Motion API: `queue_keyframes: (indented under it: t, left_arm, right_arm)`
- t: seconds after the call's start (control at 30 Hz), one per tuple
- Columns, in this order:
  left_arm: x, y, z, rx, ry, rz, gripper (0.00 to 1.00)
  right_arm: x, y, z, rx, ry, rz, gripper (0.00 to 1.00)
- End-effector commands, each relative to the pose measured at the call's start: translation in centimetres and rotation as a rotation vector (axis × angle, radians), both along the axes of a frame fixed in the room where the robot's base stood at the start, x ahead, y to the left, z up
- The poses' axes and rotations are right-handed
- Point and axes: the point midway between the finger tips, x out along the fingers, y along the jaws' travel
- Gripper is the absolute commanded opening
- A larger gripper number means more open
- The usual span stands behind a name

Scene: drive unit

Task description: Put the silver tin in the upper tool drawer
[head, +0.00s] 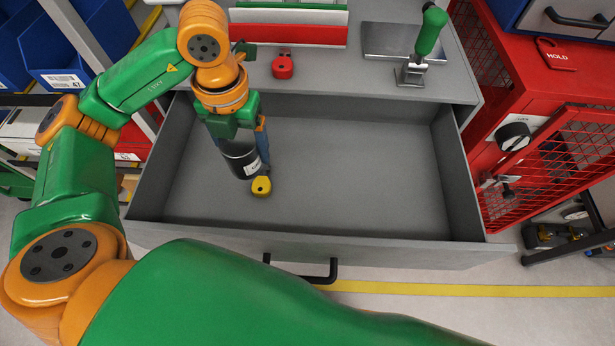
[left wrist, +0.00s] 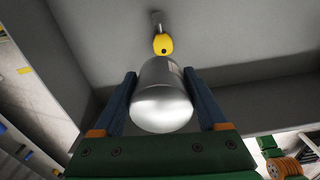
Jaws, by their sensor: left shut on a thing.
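The silver tin (head: 240,161) is a shiny cylinder with a white label, dark on its side in the head view. My left gripper (head: 241,143) points down and is shut on it, with a blue finger on either side. The tin (left wrist: 162,98) also shows between the fingers (left wrist: 161,76) in the left wrist view. The open grey drawer (head: 350,180) lies beneath, and the tin is over its left part; I cannot tell whether it touches the drawer floor. My right gripper is not in view.
The drawer's right side is bare. On the worktop above are a red padlock-like thing (head: 282,67), a grey plate (head: 400,41) and a green-handled clamp (head: 430,32). A red cabinet (head: 545,90) stands right.

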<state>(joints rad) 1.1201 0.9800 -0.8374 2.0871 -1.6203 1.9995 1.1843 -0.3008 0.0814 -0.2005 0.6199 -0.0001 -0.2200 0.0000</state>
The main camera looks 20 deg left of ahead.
Motion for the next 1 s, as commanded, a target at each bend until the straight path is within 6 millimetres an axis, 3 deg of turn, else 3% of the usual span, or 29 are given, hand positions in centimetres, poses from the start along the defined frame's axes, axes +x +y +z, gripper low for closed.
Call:
queue_keyframes:
  t: [0.13,0.27,0.37,0.5,0.7,0.83,1.0]
  left_arm:
    - [0.6,-1.3,-0.3,-0.007,0.002,0.093,0.07]
    - [2.4,-5.0,-1.7,-0.007,0.005,0.093,0.07]
    - [3.9,-8.1,-3.3,-0.006,0.005,0.094,0.07]
    - [5.3,-10.6,-7.1,-0.003,0.004,0.097,0.07]
    - [6.3,-12.5,-9.8,-0.002,0.001,0.096,0.07]
    - [6.2,-12.4,-12.1,-0.001,0.002,0.098,0.07]
    - [6.3,-12.4,-12.8,-0.002,-0.001,0.095,0.07]
  right_arm:
    - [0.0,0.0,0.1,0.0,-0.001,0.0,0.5]
    - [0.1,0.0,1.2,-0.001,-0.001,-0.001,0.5]
    - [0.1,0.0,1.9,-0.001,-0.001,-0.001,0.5]
    - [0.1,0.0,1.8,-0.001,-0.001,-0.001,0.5]
    - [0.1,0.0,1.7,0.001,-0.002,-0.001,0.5]
    - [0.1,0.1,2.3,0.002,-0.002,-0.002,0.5]
    - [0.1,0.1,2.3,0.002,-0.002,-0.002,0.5]
